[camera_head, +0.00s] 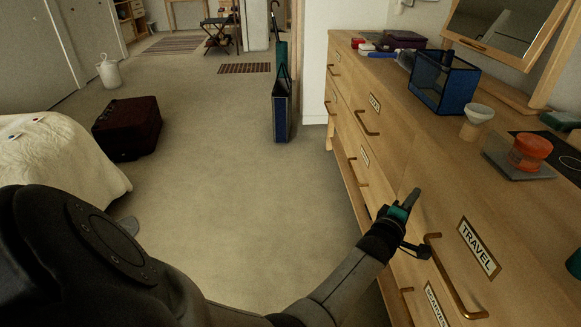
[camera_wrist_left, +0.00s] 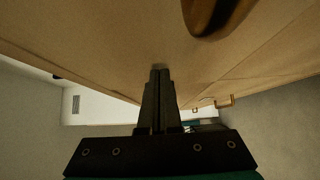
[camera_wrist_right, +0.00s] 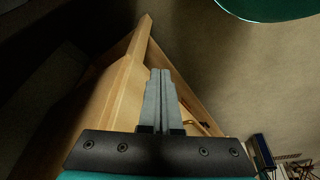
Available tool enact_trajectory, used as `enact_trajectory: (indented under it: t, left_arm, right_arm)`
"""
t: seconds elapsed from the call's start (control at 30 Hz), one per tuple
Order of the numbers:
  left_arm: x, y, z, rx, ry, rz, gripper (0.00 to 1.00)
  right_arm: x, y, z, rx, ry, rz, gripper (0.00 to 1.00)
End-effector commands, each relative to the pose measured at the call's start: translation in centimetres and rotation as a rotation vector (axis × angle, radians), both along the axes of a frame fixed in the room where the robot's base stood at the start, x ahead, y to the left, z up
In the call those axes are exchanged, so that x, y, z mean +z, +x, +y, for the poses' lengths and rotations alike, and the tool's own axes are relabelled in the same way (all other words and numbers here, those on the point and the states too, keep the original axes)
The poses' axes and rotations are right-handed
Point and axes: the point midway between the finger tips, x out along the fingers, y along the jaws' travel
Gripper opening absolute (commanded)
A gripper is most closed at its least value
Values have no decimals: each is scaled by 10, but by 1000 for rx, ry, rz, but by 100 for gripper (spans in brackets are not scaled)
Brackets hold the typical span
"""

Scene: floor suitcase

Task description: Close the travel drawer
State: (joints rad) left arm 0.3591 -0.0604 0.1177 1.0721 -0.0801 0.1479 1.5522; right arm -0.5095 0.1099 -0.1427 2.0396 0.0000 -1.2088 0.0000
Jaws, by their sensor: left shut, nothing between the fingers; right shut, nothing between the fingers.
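The travel drawer (camera_head: 447,215) has a wooden front, a white TRAVEL label (camera_head: 478,248) and a long brass handle (camera_head: 452,280). It is at the right of the head view. Whether its front is fully flush with the dresser is hard to tell. My left gripper (camera_head: 415,194) is shut and empty, its tips at the left part of the drawer front, above and left of the handle. In the left wrist view its fingers (camera_wrist_left: 160,74) meet or nearly meet bare wood. My right gripper (camera_wrist_right: 160,75) is shut and empty beside a wooden edge.
The dresser top holds a blue mesh box (camera_head: 443,84), a small cup (camera_head: 477,120) and an orange jar (camera_head: 530,152).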

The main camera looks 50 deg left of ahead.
Motion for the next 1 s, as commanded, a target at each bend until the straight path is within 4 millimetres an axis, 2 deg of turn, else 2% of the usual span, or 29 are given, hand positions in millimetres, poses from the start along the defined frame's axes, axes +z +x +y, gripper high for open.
enact_trajectory:
  t: [0.3,1.0]
  left_arm:
    - [1,8,-7,-1,-1,0,0]
    - [4,6,-10,-4,-2,-3,0]
  right_arm:
    - [10,3,0,-1,2,-15,0]
    - [10,2,0,-1,2,-14,0]
